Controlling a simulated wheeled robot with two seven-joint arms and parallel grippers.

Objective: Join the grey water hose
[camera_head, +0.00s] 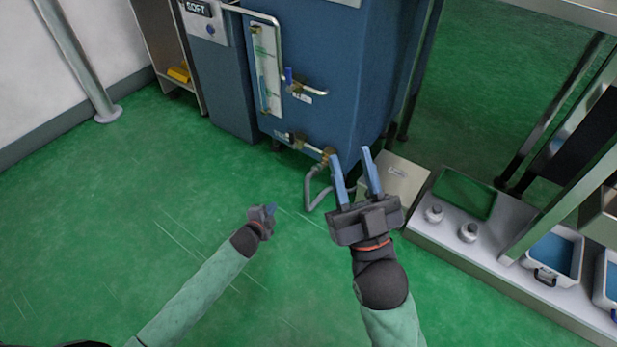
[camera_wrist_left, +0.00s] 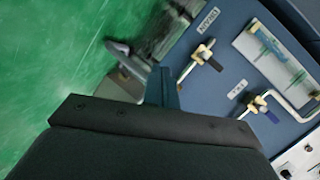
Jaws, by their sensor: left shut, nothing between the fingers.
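The grey water hose (camera_head: 308,192) hangs in a loop at the foot of the blue tank (camera_head: 330,60). Its upper end is by a brass fitting (camera_head: 325,158) low on the tank; I cannot tell whether they are joined. Its other part passes behind my right gripper. My left gripper (camera_head: 270,209) is shut and empty, over the floor left of the hose and apart from it in the picture. In the left wrist view its closed fingers (camera_wrist_left: 163,88) point toward the tank's lower valves. My right gripper (camera_head: 351,160) is open, its fingers apart in front of the hose and tank.
A pale box (camera_head: 400,180) stands right of the hose, partly behind my right gripper. A low grey platform (camera_head: 450,236) with two small knobs lies to the right. A blue-handled valve (camera_head: 290,78) sits higher on the tank. The green floor (camera_head: 130,220) on the left is clear.

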